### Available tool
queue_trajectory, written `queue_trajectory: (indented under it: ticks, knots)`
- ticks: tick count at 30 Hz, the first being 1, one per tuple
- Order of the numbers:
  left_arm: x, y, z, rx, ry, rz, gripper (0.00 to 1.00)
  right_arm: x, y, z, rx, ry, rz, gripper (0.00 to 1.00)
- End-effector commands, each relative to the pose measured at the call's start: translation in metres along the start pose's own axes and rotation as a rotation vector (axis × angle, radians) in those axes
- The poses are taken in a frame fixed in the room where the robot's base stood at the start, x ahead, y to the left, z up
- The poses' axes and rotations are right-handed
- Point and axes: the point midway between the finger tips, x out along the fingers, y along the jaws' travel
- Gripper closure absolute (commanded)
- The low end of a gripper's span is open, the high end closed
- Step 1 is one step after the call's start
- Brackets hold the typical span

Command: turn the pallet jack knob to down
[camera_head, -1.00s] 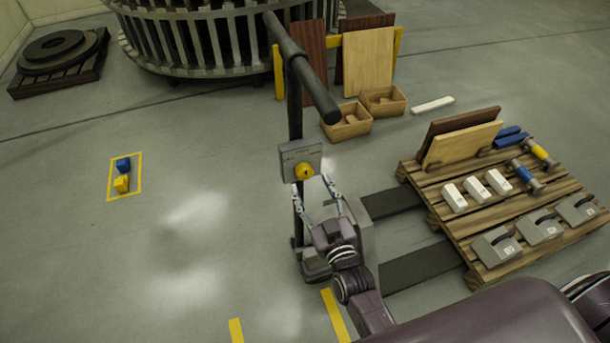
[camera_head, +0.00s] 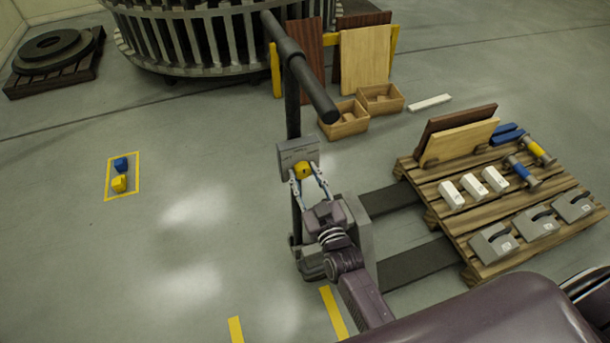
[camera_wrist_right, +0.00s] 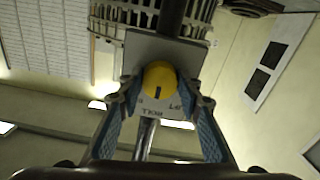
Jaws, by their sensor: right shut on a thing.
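The pallet jack (camera_head: 365,240) has a dark upright column with a T-shaped handle (camera_head: 300,70). A grey control plate (camera_head: 291,153) on the column carries the round yellow knob (camera_head: 304,170). My right gripper (camera_head: 307,178) is at the knob, with a finger on either side, shut on it. In the right wrist view the yellow knob (camera_wrist_right: 160,80) sits between the two blue-padded fingers, and a dark mark on its face points toward the picture's bottom. Lettering on the plate is partly covered and too small to read fully. My left gripper is not in view.
A wooden pallet (camera_head: 440,211) on the forks holds boards, white blocks, grey weights and tools. Wooden boxes (camera_head: 345,122) stand behind the jack. A yellow floor outline (camera_head: 136,165) with blue and yellow blocks lies left.

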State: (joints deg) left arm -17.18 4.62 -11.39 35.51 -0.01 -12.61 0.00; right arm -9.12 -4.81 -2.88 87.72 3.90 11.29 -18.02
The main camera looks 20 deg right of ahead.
Motion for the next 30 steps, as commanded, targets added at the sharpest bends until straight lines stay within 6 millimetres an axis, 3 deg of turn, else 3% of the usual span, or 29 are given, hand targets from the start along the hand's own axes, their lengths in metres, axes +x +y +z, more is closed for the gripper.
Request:
queue_trajectory:
  ticks: [13,30]
  knots:
    - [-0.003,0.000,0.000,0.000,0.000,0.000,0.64,0.000,0.000,0.000,0.096,-0.002,-0.001,0.92]
    - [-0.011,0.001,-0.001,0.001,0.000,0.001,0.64,0.000,0.000,0.000,0.577,-0.007,-0.001,0.92]
